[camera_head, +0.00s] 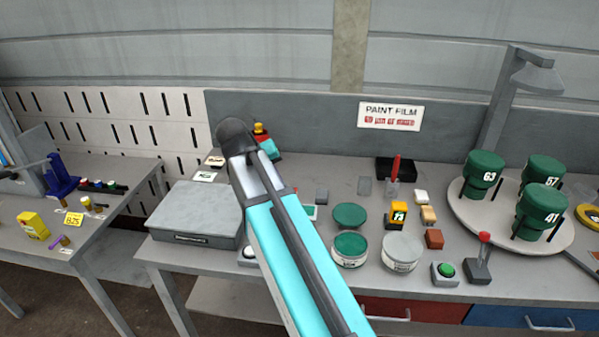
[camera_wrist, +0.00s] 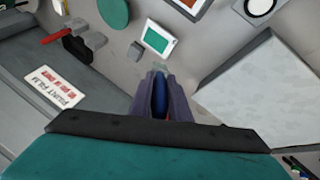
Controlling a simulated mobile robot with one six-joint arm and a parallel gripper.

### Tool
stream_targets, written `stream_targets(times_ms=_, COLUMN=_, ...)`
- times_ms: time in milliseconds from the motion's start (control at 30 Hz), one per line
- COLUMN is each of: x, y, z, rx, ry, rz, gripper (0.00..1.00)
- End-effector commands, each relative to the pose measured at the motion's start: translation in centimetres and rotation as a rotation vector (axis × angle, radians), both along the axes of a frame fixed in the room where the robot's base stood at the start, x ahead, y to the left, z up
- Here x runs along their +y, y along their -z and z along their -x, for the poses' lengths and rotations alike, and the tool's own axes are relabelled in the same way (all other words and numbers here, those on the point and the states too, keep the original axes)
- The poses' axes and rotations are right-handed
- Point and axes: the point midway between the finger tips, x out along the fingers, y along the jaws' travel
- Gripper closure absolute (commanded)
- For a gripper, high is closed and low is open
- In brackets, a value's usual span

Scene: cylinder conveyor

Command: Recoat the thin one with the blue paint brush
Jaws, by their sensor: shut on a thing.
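Three green cylinders marked 63 (camera_head: 484,172), 57 (camera_head: 543,172) and 41 (camera_head: 540,206) stand on a round pale turntable (camera_head: 470,218) at the right. I cannot tell by eye which is thinnest. In the wrist view my gripper (camera_wrist: 160,88) is shut on a blue thing (camera_wrist: 159,100), seen between its dark fingers; it looks like the blue brush's handle. A pale tip shows just beyond the fingers, over the bench. An open tin of green paint (camera_head: 350,247) stands near the bench front.
A pale tin (camera_head: 402,250), a green lid (camera_head: 350,215), a yellow gauge (camera_head: 397,214) and a green button (camera_head: 445,270) stand between my arm and the turntable. A grey flat-topped box (camera_head: 197,212) is at the left. A lamp post (camera_head: 497,100) rises behind the cylinders.

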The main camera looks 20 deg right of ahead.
Motion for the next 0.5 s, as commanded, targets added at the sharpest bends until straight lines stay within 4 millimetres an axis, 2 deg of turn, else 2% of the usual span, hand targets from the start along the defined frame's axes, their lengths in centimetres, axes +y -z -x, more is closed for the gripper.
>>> stream_targets(times_ms=33, x=1.8, y=0.6, z=0.1, rx=0.0, ry=-0.018, rz=0.002, gripper=1.0)
stream_targets(times_ms=100, x=3.7, y=1.0, z=0.2, rx=-0.002, ry=-0.033, rz=0.003, gripper=1.0)
stream_targets(times_ms=233, x=6.8, y=1.5, z=0.5, rx=-0.005, ry=-0.059, rz=0.005, gripper=1.0)
stream_targets(times_ms=367, x=8.7, y=1.8, z=0.7, rx=-0.007, ry=-0.075, rz=0.006, gripper=1.0)
stream_targets(times_ms=500, x=9.6, y=1.9, z=0.9, rx=-0.008, ry=-0.081, rz=0.008, gripper=1.0)
